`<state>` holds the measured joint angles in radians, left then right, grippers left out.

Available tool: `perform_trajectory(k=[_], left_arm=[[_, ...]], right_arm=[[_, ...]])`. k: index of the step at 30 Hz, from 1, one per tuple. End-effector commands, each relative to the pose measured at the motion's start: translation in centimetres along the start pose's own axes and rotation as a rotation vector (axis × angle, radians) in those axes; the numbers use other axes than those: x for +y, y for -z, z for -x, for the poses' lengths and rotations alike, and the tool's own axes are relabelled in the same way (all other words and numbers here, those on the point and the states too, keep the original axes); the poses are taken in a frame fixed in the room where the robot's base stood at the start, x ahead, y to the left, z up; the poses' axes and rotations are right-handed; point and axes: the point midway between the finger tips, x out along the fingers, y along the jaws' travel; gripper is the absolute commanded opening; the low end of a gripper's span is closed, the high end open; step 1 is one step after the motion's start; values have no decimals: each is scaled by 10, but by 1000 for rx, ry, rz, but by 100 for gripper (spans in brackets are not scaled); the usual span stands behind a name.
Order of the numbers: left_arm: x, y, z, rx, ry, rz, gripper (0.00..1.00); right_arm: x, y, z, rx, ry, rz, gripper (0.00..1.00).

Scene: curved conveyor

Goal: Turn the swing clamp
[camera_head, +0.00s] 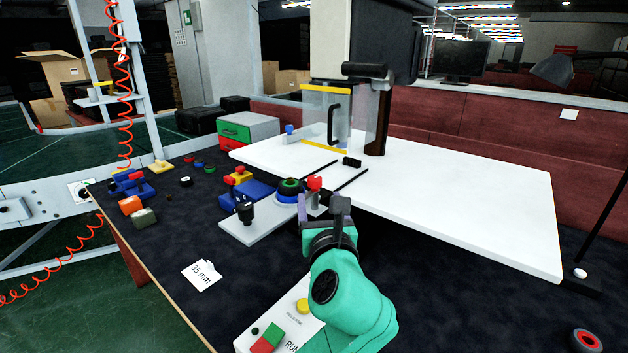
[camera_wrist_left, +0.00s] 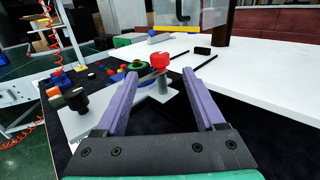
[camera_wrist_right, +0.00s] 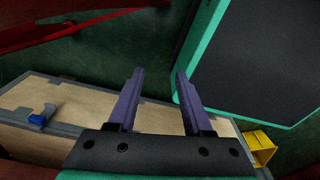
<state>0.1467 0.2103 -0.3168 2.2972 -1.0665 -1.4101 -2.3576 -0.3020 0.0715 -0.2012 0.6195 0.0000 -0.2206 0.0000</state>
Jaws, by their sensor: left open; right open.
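The swing clamp, with a red knob (camera_head: 314,183), stands at the right end of a light grey fixture plate (camera_head: 258,228). Beside it, a green ring (camera_head: 289,186) sits on a round blue part (camera_head: 288,197). My left gripper (camera_head: 338,203) is open, just in front and to the right of the knob. In the left wrist view the red knob (camera_wrist_left: 160,60) shows beyond and between the fingertips (camera_wrist_left: 161,75), with no visible contact. My right gripper (camera_wrist_right: 160,72) is open and empty, away from the clamp and outside the head view.
A black upright clamp (camera_head: 243,208) stands on the same plate. A white table (camera_head: 450,205) lies behind, with dark rods near the fixture. A button box (camera_head: 298,305) is in front, partly hidden by my left arm. A "35 mm" card (camera_head: 202,275) lies on the dark mat.

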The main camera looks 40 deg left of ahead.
Motion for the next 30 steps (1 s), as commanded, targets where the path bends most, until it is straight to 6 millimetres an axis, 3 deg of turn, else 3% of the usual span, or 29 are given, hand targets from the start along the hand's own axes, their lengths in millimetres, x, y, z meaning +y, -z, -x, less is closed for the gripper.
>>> perform_trajectory(k=[6, 12, 17, 23, 24, 29, 30], left_arm=[[1, -2, -59, -1, -4, -2, 71], [1, -1, -105, 0, -2, -1, 71], [1, -1, -120, 0, -1, -1, 71], [0, 0, -121, 0, 0, 0, 71], [0, 0, -121, 0, 0, 0, 67], [0, 0, -121, 0, 0, -1, 6], [0, 0, -121, 0, 0, -1, 0]], right_arm=[[4, 1, 4, 2, -5, 2, 50], [6, 2, 6, 2, -9, 3, 50], [8, 2, 7, 2, -10, 3, 50], [8, 2, 7, 2, -10, 3, 50], [8, 2, 7, 2, -10, 3, 50], [8, 2, 7, 2, -10, 2, 50], [8, 2, 7, 2, -10, 2, 50]])
